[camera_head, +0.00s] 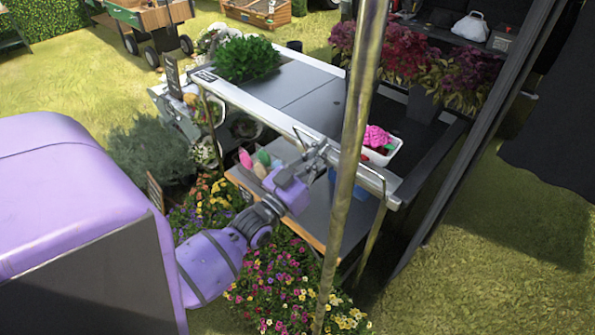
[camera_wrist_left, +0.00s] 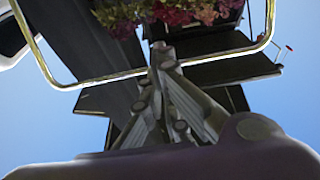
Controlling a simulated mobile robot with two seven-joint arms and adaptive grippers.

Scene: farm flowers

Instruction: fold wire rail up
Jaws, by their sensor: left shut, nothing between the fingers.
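The wire rail is a thin brass-coloured loop at the front of the grey cart (camera_head: 300,85). In the left wrist view the rail (camera_wrist_left: 105,79) runs across the picture and bends upward at both sides. My left gripper (camera_head: 322,150) is shut and empty at the cart's front edge, above the lower shelf. Its closed fingers (camera_wrist_left: 160,52) overlap the rail in the left wrist view; I cannot tell whether they touch it. My right gripper is not in view.
A brass-coloured pole (camera_head: 350,150) stands in front of the cart. A white planter (camera_head: 383,154) with a pink flower is near the right front corner. A green plant (camera_head: 246,59) stands on the cart top. Flowers (camera_head: 285,280) crowd the ground below. Grass is open at right.

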